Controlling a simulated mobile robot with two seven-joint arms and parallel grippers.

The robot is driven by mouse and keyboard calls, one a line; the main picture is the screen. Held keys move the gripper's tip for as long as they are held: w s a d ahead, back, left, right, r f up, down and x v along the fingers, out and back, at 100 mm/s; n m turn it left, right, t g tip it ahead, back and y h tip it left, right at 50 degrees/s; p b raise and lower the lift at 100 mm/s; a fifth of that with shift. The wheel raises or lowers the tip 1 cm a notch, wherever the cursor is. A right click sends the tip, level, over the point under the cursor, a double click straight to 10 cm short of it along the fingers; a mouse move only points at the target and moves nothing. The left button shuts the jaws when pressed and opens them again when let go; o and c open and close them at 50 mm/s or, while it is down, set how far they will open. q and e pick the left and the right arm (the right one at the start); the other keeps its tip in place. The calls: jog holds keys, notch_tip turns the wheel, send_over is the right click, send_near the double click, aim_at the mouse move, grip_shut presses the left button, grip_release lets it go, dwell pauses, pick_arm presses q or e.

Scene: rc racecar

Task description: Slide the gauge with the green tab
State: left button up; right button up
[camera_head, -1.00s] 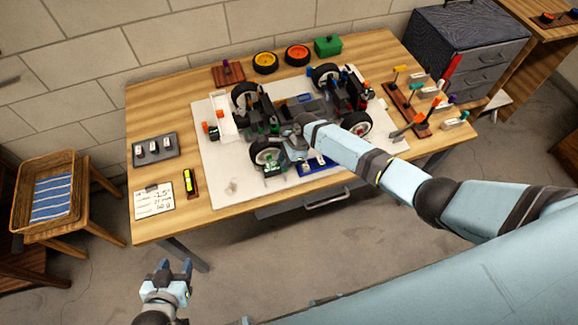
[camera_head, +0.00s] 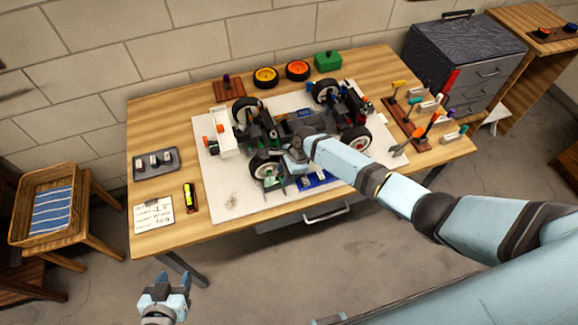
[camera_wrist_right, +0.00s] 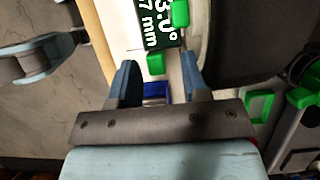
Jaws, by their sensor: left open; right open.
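In the right wrist view, a dark gauge plate (camera_wrist_right: 155,25) with white writing, partly reading "3.0°" and "7 mm", lies ahead of my right gripper (camera_wrist_right: 158,72). A green tab (camera_wrist_right: 156,63) at its near end shows between the two open fingertips, with gaps on both sides. A second green piece (camera_wrist_right: 180,13) is at the plate's far right side. In the head view my right gripper (camera_head: 279,182) is low at the car's front-left wheel (camera_head: 262,164), partly hidden by its own wrist. My left gripper (camera_head: 172,284) is open and empty, in front of the table.
The car chassis (camera_head: 295,122) stands on a pale mat (camera_head: 225,200) on the wooden table. A blue tray (camera_head: 320,180) is close to the right gripper. A tool rack (camera_head: 408,125) is at the right, a grey tray (camera_head: 155,163) and white card (camera_head: 152,215) at the left.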

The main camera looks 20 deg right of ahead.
jog(key=v, duration=1.4)
jog(key=shift+s+f, duration=0.1)
jog(key=shift+f, duration=0.1)
jog(key=s+a+f+n+t, duration=0.25)
jog(key=s+f+n, duration=0.2)
jog(key=s, duration=0.25)
jog(key=s+a+f+n+t, duration=0.1)
jog(key=s+f+n+t, duration=0.2)
jog(key=s+n, duration=0.35)
jog(key=s+d+r+n+t, duration=0.1)
jog(key=s+r+n+t, duration=0.1)
jog(key=s+n, duration=0.2)
jog(key=s+d+r+n+t+h, duration=0.1)
jog(key=s+d+r+n+t, duration=0.1)
jog(key=s+n, duration=0.3)
jog(key=s+t, duration=0.1)
jog(key=s, duration=0.3)
jog(key=shift+d+r+n+t, duration=0.2)
jog(key=shift+d+n+t, duration=0.1)
jog(key=shift+t, duration=0.05)
